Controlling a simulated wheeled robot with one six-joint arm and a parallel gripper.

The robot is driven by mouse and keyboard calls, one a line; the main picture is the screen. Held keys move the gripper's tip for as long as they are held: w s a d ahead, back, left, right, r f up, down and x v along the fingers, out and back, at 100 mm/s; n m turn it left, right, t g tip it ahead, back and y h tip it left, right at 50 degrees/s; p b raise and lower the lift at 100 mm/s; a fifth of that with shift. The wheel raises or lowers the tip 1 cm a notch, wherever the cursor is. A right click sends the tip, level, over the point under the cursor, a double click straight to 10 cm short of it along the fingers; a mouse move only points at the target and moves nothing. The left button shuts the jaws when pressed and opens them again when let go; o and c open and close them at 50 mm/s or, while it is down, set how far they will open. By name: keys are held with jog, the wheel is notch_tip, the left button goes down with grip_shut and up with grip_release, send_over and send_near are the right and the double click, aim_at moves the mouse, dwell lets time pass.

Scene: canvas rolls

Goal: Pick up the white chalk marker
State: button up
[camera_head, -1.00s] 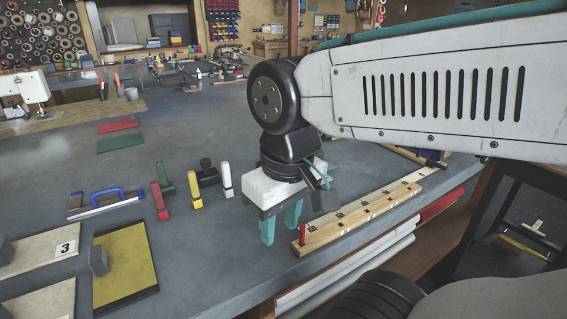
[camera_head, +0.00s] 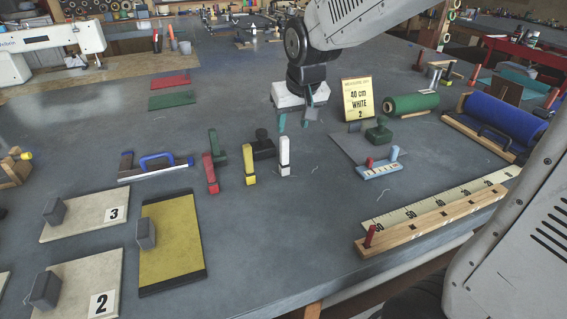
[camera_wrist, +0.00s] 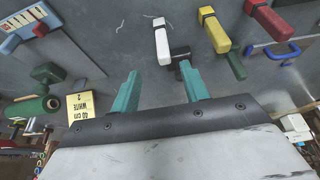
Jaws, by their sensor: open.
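The white chalk marker (camera_head: 285,156) stands on the grey table, a white block with a dark band, to the right of the yellow marker (camera_head: 249,165) and the red marker (camera_head: 210,174). It also shows in the wrist view (camera_wrist: 161,42), upper middle, just beyond my fingertips. My gripper (camera_head: 294,122), with teal fingers, is open and empty, above and behind the white marker in the head view.
A black object (camera_head: 263,146) and a green marker (camera_head: 219,148) stand close behind the markers. A sign reading 40 cm white 2 (camera_head: 357,100) stands to the right. A wooden ruler rail (camera_head: 430,225) lies along the front edge. The table in front of the markers is clear.

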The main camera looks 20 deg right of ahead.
aim_at(285, 138)
jog(key=x, duration=0.3)
jog(key=w+x, duration=0.1)
jog(key=x, duration=0.5)
jog(key=shift+w+a+r, duration=0.15)
jog(key=shift+w+a, duration=0.05)
jog(key=shift+a, duration=0.05)
grip_shut()
